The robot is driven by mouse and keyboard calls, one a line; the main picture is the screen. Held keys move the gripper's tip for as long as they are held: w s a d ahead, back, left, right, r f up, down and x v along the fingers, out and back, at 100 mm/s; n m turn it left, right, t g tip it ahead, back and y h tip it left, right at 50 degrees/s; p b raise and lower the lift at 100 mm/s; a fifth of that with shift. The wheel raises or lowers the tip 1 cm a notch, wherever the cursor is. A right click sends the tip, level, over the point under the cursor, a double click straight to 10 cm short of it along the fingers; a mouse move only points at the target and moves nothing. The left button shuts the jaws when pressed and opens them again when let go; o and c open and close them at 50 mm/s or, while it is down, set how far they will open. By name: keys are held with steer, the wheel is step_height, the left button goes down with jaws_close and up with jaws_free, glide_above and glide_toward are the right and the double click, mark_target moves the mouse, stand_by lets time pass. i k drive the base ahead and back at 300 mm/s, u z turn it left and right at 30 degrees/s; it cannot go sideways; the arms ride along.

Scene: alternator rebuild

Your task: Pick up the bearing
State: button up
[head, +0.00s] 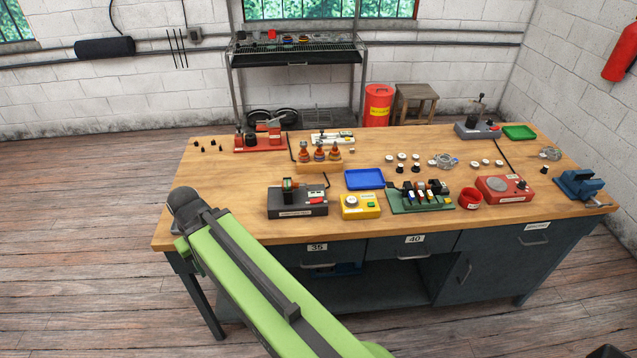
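Several small pale ring-like parts lie on the workbench in the head view. One group (402,157) is right of centre and another (486,163) is farther right. They may be bearings, but they are too small to tell which one is the bearing. Small dark round parts (415,168) lie just in front of the first group. My green arm reaches from the bottom of the picture to the bench's left front corner, ending in view at a dark rounded joint. My gripper's fingers do not show, and I cannot see anything held.
The wooden workbench (225,185) has free room at its left. A blue tray (364,179), a yellow box (360,205), a green board (420,203), a red cup (469,197), a red box (504,188) and a blue vise (581,186) stand along the front. A green tray (520,132) is at the back right.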

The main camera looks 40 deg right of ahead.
mark_target(350, 200)
steer(key=k, duration=1.3)
steer(key=z, duration=0.2)
steer(key=i, duration=0.9)
steer(key=z, duration=0.85)
steer(key=i, duration=0.55)
steer(key=z, duration=0.2)
steer(key=k, duration=1.15)
steer(key=u, duration=0.8)
steer(key=i, duration=1.4)
steer(key=u, duration=0.4)
